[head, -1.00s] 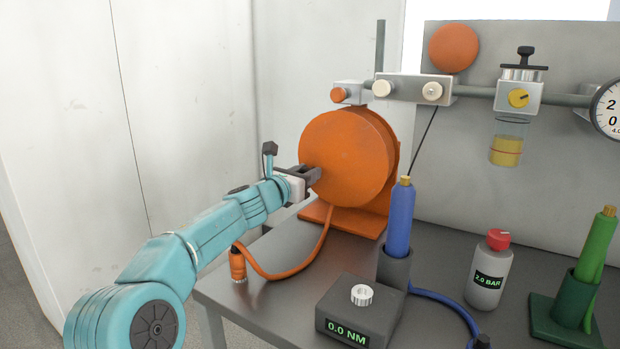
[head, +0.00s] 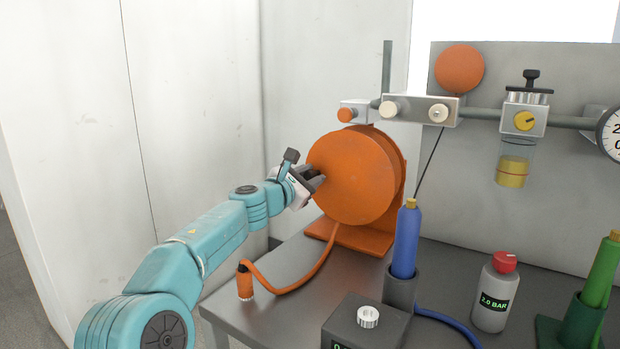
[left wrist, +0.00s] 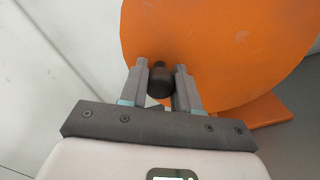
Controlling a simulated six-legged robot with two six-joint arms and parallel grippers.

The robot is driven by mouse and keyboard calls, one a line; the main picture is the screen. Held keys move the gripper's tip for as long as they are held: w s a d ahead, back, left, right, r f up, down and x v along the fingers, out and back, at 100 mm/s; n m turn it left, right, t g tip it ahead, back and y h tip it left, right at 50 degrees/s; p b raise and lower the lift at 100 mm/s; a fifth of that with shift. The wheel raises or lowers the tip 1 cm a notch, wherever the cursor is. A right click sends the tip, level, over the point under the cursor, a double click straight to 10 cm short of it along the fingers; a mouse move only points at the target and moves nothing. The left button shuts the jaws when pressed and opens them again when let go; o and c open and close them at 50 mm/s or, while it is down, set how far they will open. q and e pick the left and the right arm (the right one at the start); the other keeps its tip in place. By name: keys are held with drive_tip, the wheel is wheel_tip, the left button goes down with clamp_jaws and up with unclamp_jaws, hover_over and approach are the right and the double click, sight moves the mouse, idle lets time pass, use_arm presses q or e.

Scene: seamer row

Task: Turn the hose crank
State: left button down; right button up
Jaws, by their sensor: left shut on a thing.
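The hose reel is a large orange drum (head: 355,178) on an orange foot at the back left of the bench. In the left wrist view the orange disc (left wrist: 215,45) fills the upper right. The crank's dark knob (left wrist: 160,80) sits between the fingers, at the disc's left part. My left gripper (head: 316,178) is at the left side of the drum face. In the left wrist view my left gripper (left wrist: 160,76) is shut on the dark knob. The crank arm itself is hidden. My right gripper is out of view.
An orange hose (head: 318,272) runs from the reel to an end fitting at the bench's left edge. A blue tool (head: 405,240), a grey box (head: 365,325) and a grey bottle (head: 493,295) stand to the right. A rail (head: 470,112) crosses above.

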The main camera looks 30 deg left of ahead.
use_arm(q)
drive_tip(key=shift+f, duration=0.15)
drive_tip(key=c, duration=0.8)
unclamp_jaws()
drive_tip(key=shift+w, duration=0.1)
drive_tip(key=shift+s, duration=0.2)
drive_tip(key=shift+s+b, duration=0.3)
drive_tip(key=shift+b, duration=0.1)
drive_tip(key=s+b, duration=0.4)
drive_tip(key=s, duration=1.1)
drive_tip(key=shift+s, duration=0.2)
